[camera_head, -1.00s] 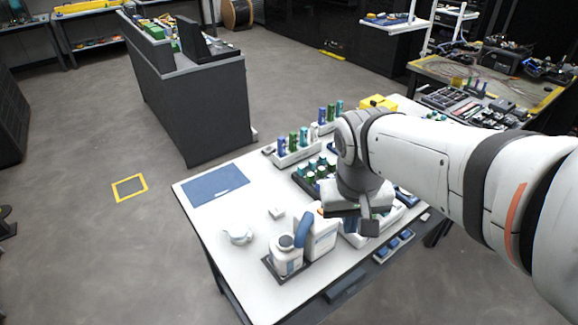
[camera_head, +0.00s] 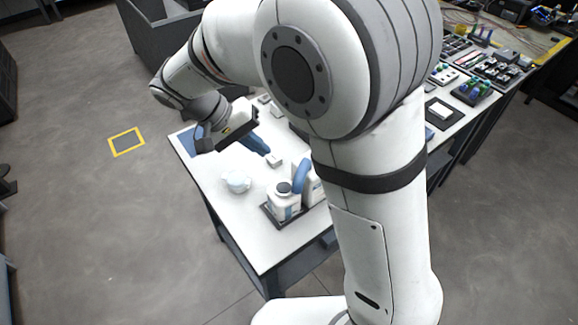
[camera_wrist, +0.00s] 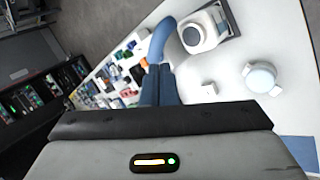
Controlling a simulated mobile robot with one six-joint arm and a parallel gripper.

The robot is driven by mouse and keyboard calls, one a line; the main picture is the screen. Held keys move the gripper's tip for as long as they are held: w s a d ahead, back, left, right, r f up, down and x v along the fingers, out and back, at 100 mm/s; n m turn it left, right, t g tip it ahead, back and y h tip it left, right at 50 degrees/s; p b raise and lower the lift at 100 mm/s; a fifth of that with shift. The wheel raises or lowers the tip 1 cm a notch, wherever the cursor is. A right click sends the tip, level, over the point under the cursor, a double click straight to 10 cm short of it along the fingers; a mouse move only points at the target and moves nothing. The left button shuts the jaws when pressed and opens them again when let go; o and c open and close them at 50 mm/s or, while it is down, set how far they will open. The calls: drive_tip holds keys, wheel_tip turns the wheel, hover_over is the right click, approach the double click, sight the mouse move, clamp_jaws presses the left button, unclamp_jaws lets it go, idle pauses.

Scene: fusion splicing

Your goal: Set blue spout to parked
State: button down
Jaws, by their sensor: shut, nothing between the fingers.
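The blue spout (camera_head: 300,174) is a curved blue tube on a white dispenser (camera_head: 313,190), beside a white bottle with a dark round top (camera_head: 284,203). In the wrist view the spout (camera_wrist: 159,40) arches just beyond my fingertips, next to the bottle (camera_wrist: 202,35). My gripper (camera_head: 266,152) has blue fingers, shut with nothing between them. They are above the table, to the upper left of the spout in the head view. In the wrist view my gripper (camera_wrist: 160,68) shows its fingers together. A gap to the spout cannot be judged there. My arm hides part of the dispenser in the head view.
A round whitish dish (camera_head: 237,181) and a small white block (camera_head: 274,160) stand on the white table (camera_head: 222,205). A blue mat (camera_head: 187,139) lies at its left corner. Trays with parts (camera_wrist: 110,80) crowd another part of the table.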

sight(296, 175)
drive_tip(key=p+x, duration=0.1)
drive_tip(key=x, duration=0.9)
drive_tip(key=shift+d+f, duration=0.1)
drive_tip(key=shift+f, duration=0.05)
